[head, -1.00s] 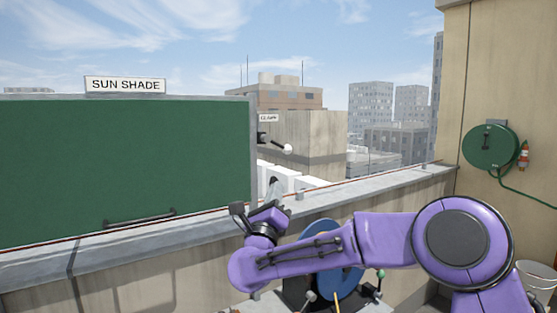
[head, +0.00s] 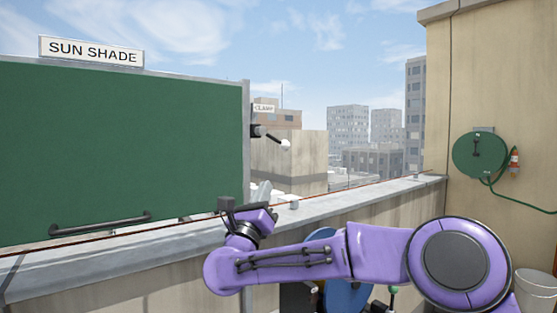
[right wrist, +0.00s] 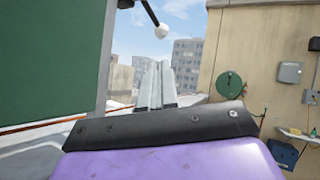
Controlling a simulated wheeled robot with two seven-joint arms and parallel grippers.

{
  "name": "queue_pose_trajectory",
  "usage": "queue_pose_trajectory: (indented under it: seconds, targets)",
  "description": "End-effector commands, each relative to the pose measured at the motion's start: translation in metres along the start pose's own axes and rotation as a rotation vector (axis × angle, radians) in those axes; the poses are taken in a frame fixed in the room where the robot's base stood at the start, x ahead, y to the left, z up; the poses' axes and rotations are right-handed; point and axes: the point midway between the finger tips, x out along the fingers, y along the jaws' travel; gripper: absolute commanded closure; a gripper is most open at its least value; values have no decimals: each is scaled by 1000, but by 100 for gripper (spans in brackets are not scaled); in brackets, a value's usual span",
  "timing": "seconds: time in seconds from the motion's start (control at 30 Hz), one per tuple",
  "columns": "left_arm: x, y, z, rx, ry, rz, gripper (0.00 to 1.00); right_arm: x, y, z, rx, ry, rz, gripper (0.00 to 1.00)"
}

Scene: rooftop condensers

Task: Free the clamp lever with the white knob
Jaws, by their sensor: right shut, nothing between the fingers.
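The clamp lever (head: 272,138) is a dark rod with a round white knob (head: 285,145). It sticks out from a black mount at the right edge of the green sun shade, below a small CLAMP sign (head: 264,107), and slopes down to the right. My right gripper (head: 262,191) is below the knob in the head view, apart from it, pointing away from me. In the right wrist view its grey fingers (right wrist: 156,84) are together and empty, with the white knob (right wrist: 161,31) above them. My left gripper is out of view.
The green sun shade (head: 120,150) with a black handle (head: 100,224) fills the left. A parapet (head: 400,190) runs across below the lever. A blue reel (head: 345,285) is partly hidden behind my right arm. A green hose reel (head: 478,155) hangs on the right wall.

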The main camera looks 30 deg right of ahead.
Motion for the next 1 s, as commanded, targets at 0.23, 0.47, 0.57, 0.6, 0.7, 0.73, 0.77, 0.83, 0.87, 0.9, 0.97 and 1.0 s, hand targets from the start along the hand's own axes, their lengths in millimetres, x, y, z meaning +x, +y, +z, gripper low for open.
queue_pose_trajectory:
  seconds: [0.23, 0.47, 0.57, 0.6, 0.7, 0.73, 0.77, 0.83, 0.87, 0.9, 0.97, 1.0]
  targets:
    - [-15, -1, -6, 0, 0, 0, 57, 25, -2, 3, -1, 3, -2, 100]
    - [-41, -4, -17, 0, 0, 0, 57, 76, -2, 4, -1, 3, -2, 100]
    - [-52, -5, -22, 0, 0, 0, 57, 98, -2, 5, -2, 2, -2, 100]
    - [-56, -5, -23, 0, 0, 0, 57, 106, -2, 4, -2, 2, -2, 100]
    - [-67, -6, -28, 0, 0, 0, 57, 123, -2, 4, -2, 1, -1, 100]
    - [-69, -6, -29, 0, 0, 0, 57, 127, -2, 4, -2, 1, -1, 100]
    - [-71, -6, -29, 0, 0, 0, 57, 130, -2, 4, -1, 1, -1, 100]
    - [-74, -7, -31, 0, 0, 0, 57, 136, -1, 3, -1, 0, 0, 100]
    - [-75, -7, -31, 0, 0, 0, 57, 138, -1, 2, -1, 0, 0, 100]
    - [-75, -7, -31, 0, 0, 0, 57, 139, 0, 2, 0, 0, 0, 100]
    - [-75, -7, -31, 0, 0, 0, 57, 140, 0, 1, 0, 0, 0, 100]
    - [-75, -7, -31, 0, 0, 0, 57, 140, 0, 0, 0, 0, 0, 100]
